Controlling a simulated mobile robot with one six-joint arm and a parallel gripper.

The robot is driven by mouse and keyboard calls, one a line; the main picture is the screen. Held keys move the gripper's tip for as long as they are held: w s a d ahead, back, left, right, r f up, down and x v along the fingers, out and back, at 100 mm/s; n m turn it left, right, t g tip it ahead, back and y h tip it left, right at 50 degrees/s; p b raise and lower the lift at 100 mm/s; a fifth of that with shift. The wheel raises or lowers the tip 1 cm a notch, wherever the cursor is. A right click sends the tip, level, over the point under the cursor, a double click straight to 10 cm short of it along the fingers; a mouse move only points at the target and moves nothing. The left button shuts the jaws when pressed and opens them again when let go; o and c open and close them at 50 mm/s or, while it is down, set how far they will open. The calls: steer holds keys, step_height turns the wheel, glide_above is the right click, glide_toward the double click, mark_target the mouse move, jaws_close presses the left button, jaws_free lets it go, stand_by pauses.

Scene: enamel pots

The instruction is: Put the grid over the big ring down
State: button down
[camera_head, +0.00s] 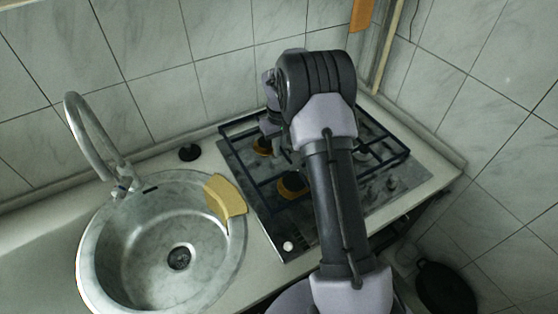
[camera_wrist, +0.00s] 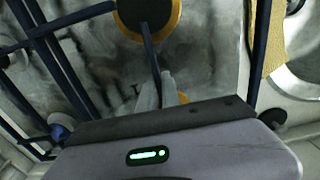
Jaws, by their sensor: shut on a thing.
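The grid (camera_head: 238,124) is a dark blue frame of thin bars over the hob. Its bars also show in the wrist view (camera_wrist: 72,20). My gripper (camera_wrist: 160,88) is shut on one thin bar of the grid, seen between the pale fingertips. The big ring (camera_head: 292,185) is a dark burner cap with a yellow-orange rim, below the grid's bars. A burner with the same rim (camera_wrist: 146,14) shows just beyond my fingertips in the wrist view. In the head view my arm hides the fingers and the grid's middle. The gap between grid and hob is unclear.
The steel hob plate (camera_head: 282,243) has a smaller burner (camera_head: 263,147) further back. A round sink (camera_head: 130,235) with a tap (camera_head: 88,125) is left, with a yellow cloth (camera_head: 226,196) on its rim. Tiled walls stand close behind and right.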

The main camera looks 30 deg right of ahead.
mark_target(279, 165)
step_height(279, 165, down, 4)
steer(key=shift+f+b, duration=0.2)
steer(key=shift+b, duration=0.3)
steer(key=shift+f, duration=0.1)
steer(key=c, duration=1.6)
jaws_free()
steer(key=shift+o, duration=0.2)
